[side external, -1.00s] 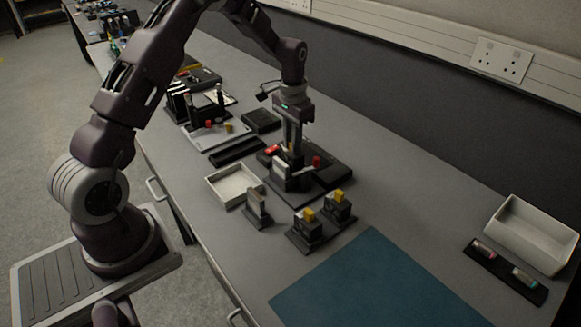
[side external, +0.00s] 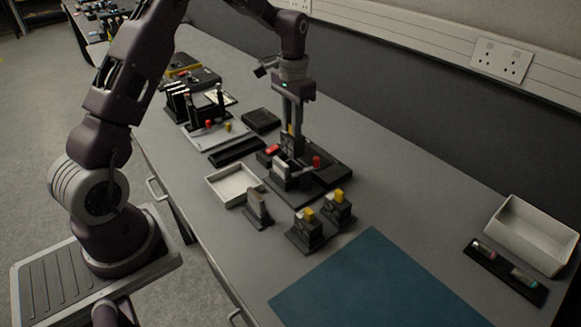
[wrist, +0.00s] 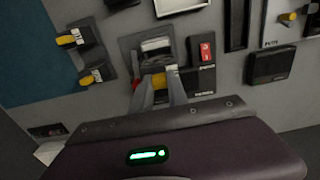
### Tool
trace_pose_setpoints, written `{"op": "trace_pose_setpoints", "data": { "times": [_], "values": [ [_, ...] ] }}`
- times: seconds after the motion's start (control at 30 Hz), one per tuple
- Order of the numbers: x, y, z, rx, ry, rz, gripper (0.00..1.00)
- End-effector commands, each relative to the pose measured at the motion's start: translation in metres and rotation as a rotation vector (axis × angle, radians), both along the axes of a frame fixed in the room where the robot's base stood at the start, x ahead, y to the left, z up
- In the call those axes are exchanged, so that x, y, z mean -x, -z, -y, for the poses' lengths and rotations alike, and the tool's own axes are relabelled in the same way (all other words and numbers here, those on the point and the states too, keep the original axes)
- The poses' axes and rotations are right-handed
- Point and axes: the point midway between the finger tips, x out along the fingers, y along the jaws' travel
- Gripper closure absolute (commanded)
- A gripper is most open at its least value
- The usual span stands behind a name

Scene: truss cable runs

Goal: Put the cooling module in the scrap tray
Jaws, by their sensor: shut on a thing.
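My gripper (side external: 292,126) points straight down over the black fixture (side external: 325,180). It is shut on a dark module with a yellow part (side external: 291,142), probably the cooling module, upright above the fixture's grey bay. In the wrist view the yellow part (wrist: 158,80) sits between the fingertips (wrist: 160,88), and the fingers hide most of the module. Two trays could be the scrap tray; I cannot tell which: a shallow white tray (side external: 212,191) left of the fixture, and a deeper white bin (side external: 510,240) at the far right. The shallow tray looks empty.
Two yellow-topped dark modules (side external: 306,228) (side external: 338,205) and a grey upright piece in a holder (side external: 257,208) stand in front of the fixture. A red-tipped lever (side external: 316,162) rises from the fixture. The blue mat (side external: 375,285) is clear. A rack (side external: 190,105) stands behind.

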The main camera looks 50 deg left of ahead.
Motion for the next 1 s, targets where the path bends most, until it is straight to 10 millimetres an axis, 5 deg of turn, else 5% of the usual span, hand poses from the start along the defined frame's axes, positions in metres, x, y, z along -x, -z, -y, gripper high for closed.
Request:
{"op": "trace_pose_setpoints", "data": {
  "times": [0.23, 0.43, 0.63, 1.0],
  "values": [
    [0.019, -0.002, -0.017, 0.0, -0.006, -0.001, 1.0],
    [0.087, -0.008, -0.058, 0.001, -0.009, -0.002, 1.0],
    [0.145, -0.009, -0.074, 0.001, -0.004, -0.001, 1.0],
    [0.152, 0.064, -0.074, 0.004, 0.0, -0.005, 1.0]
  ]
}}
